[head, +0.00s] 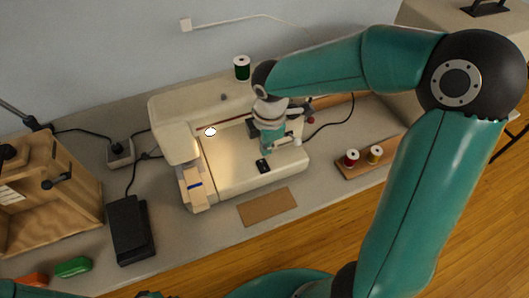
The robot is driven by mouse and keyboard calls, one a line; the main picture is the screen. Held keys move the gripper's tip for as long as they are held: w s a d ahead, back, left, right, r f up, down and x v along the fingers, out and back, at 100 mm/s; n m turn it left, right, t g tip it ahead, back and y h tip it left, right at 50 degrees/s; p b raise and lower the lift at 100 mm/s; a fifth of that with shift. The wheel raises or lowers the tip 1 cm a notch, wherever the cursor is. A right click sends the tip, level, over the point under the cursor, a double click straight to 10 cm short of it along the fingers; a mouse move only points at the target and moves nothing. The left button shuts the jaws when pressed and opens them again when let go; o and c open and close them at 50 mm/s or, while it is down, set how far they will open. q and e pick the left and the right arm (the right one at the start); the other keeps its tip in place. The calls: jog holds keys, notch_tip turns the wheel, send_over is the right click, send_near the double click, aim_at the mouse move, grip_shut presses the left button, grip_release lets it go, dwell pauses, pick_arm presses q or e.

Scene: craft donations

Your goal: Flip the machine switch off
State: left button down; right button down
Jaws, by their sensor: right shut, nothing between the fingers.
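A cream sewing machine (235,178) stands on the grey table, its needle end to the left. A small black switch (263,166) is set in the lower right of its front. I cannot tell which way the switch is set. My right gripper (267,150) is shut and empty, pointing down just above the switch, with a small gap seeming to show between them. The gripper and wrist hide the right part of the machine.
A green spool (242,68) stands behind the machine. A brown card (267,207) lies in front. A wooden holder (360,169) with red and yellow spools is at right. A black pedal (131,230), a power socket (120,153) and a wooden box (50,195) are at left.

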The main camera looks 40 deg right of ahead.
notch_tip(320, 180, up, 6)
send_over(260, 162)
jog(key=s, duration=0.3)
jog(key=shift+s+a+f, duration=0.15)
jog(key=shift+s, duration=0.05)
jog(key=shift+w+a+r+b, duration=0.1)
jog(key=shift+w+r+b, duration=0.1)
jog(key=shift+w+b, duration=0.8)
jog(key=shift+s, duration=0.25)
jog(key=f, duration=0.4)
jog(key=w+f, duration=0.1)
jog(key=f, duration=0.9)
jog(key=shift+w+d+b, duration=0.2)
jog(key=shift+w+b, duration=0.1)
jog(key=shift+b, duration=0.1)
